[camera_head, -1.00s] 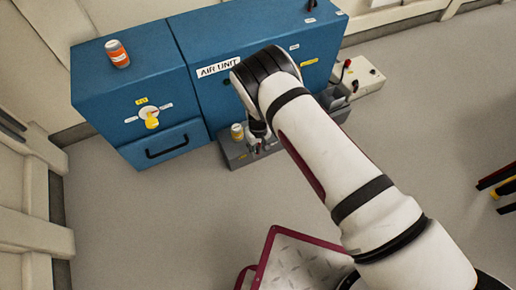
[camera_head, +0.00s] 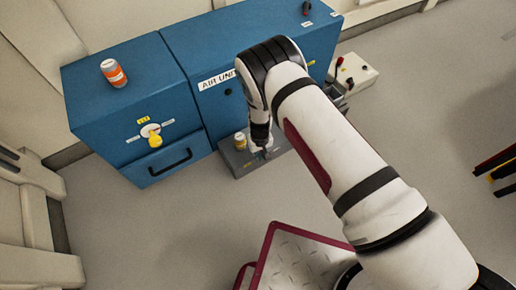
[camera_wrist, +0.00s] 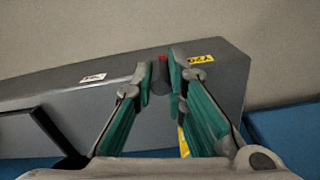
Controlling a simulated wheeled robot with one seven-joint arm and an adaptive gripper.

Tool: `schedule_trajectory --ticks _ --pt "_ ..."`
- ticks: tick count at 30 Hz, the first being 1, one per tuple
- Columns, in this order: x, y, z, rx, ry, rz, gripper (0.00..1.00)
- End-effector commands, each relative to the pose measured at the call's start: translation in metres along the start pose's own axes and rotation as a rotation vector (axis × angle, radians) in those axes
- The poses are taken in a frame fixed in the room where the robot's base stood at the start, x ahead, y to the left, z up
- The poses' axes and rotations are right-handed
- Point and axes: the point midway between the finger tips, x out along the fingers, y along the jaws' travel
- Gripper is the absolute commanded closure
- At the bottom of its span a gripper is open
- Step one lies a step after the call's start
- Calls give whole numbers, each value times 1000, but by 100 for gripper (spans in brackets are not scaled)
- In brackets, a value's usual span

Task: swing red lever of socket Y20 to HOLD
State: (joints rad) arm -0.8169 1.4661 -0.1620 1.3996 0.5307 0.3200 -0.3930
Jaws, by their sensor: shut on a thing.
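The red lever (camera_wrist: 161,62) shows in the wrist view as a red tip with a dark grip between my fingertips. It stands at the edge of a dark grey block (camera_wrist: 100,112), beside a yellow label (camera_wrist: 203,59) that reads Y20. My gripper (camera_wrist: 160,72) is shut on the lever, with one green-and-grey finger on each side. In the head view, my gripper (camera_head: 262,152) is over the grey block (camera_head: 237,164) at the foot of the blue air unit. The lever cannot be made out there, and any HOLD mark is unreadable.
A yellow-and-white container (camera_head: 240,141) stands on the grey block, close to my gripper. The blue cabinet (camera_head: 120,105) rises behind, with an orange jar (camera_head: 113,72) on top and a yellow knob (camera_head: 154,139). A pale box (camera_head: 356,74) lies to the right.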

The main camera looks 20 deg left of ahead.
Motion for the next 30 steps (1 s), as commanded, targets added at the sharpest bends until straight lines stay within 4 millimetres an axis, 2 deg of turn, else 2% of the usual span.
schedule_trajectory --ticks 12,13,15,30 --pt "0 -3 3 12 3 -3 100" --pt "0 -3 3 12 3 -3 80" --pt "0 -3 3 12 3 -3 65" --pt "0 -8 2 8 5 -8 65"
